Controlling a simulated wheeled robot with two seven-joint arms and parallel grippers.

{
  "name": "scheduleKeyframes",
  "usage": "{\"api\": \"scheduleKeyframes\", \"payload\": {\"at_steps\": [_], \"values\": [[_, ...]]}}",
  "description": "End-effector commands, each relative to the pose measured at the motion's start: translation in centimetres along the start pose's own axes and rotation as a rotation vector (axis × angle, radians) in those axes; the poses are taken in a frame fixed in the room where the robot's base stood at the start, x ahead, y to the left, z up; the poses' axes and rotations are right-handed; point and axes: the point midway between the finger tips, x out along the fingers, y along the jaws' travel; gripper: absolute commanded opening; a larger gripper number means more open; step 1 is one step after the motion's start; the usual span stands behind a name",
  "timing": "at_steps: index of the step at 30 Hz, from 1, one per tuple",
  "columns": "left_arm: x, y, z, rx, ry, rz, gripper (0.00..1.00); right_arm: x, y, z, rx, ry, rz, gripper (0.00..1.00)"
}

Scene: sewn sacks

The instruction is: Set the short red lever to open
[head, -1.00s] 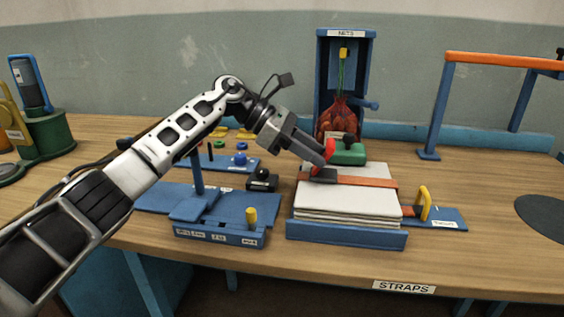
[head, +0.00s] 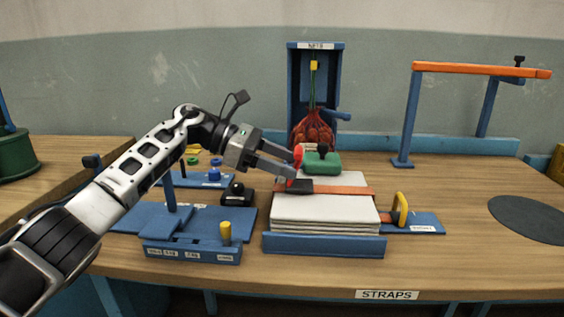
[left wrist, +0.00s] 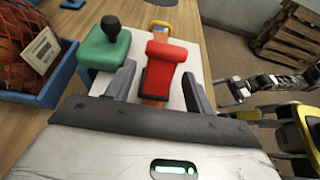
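The short red lever (head: 298,156) stands on a dark buckle (head: 300,186) on an orange strap (head: 345,190) across a stack of pale sacks (head: 325,211). In the left wrist view the red lever (left wrist: 162,66) stands up between my left gripper's fingers. My left gripper (head: 289,171) is open around it, and its fingers (left wrist: 160,88) show a gap on both sides. The buckle is mostly hidden in the wrist view. My right gripper is not clearly seen; a white and black arm part shows at the right of the wrist view.
A yellow handle (head: 400,208) is at the strap's right end. A blue fixture (head: 190,235) lies left.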

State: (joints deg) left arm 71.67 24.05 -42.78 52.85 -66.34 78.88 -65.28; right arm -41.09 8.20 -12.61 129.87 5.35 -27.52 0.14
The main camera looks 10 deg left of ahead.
Motion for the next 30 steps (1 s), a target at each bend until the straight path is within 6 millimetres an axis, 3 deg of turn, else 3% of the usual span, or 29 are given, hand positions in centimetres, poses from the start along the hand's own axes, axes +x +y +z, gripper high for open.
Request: {"api": "scheduleKeyframes", "payload": {"at_steps": [8,13,30], "values": [[0.0,0.0,0.0,-0.001,0.001,-0.001,0.55,0.0,0.0,0.0,0.0,0.0,-0.001,1.0],[-1.4,0.0,-0.1,-0.001,0.002,0.001,0.55,0.0,0.0,0.1,0.0,0.0,-0.001,1.0],[-13.8,0.0,0.1,-0.001,-0.001,0.001,0.55,0.0,0.0,-0.1,-0.002,0.006,-0.001,1.0]]}}
